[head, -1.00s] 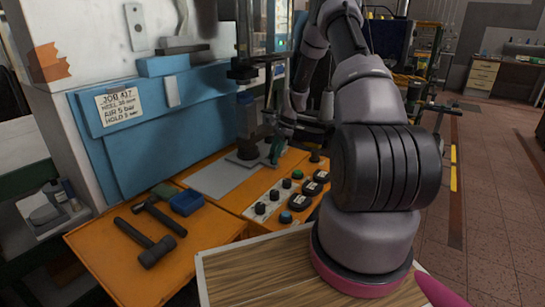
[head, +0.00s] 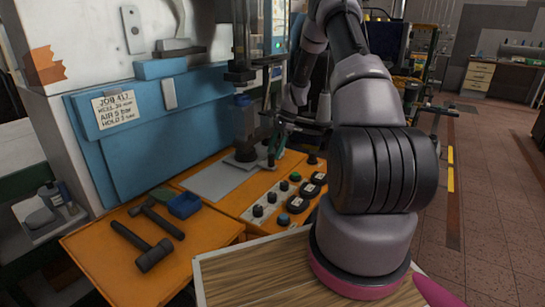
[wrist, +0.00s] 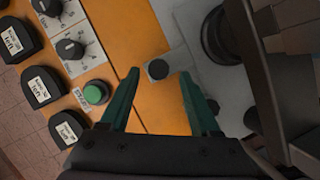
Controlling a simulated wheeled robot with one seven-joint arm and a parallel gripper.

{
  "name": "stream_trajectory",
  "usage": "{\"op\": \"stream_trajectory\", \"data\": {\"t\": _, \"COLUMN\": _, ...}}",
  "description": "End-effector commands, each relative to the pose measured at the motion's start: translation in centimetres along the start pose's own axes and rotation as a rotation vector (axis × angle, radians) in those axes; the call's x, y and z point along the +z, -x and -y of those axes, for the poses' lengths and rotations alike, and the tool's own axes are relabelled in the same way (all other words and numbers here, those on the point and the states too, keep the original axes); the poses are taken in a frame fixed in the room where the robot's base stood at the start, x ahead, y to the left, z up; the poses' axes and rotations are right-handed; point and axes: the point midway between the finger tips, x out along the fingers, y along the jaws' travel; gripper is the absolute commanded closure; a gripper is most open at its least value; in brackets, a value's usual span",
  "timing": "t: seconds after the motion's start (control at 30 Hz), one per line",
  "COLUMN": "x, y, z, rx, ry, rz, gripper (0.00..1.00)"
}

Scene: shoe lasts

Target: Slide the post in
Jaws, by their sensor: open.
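A post (head: 245,120), grey-blue with a dark round foot, stands upright on the orange bench under the press head. In the wrist view, a dark round foot (wrist: 218,36), apparently the post's, sits on a grey plate (wrist: 185,22) at the upper right. A small black knob (wrist: 158,69) on a grey tab lies between and just beyond my fingertips. My gripper (wrist: 160,76) is open with green fingers and nothing held. In the head view my gripper (head: 275,147) is just right of the post's foot, partly hidden by my arm. Whether it touches anything is unclear.
A control panel (head: 272,205) with several knobs and buttons lies in front of the post; its green button (wrist: 96,93) is near my left finger. A pale plate (head: 215,182) is bare.

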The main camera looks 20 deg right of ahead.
Motion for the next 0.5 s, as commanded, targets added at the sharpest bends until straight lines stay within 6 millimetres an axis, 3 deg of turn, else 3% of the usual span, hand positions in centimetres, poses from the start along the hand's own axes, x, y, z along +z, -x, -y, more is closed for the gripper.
{"op": "stream_trajectory", "data": {"t": 0.1, "x": -0.1, "y": 2.8, "z": 0.1, "rx": -0.004, "ry": -0.001, "rz": -0.002, "gripper": 0.36}}
{"op": "stream_trajectory", "data": {"t": 0.3, "x": -0.1, "y": 6.2, "z": 0.1, "rx": -0.004, "ry": 0.001, "rz": -0.003, "gripper": 0.36}}
{"op": "stream_trajectory", "data": {"t": 0.5, "x": -0.1, "y": 7.7, "z": 0.0, "rx": -0.002, "ry": -0.001, "rz": -0.001, "gripper": 0.36}}
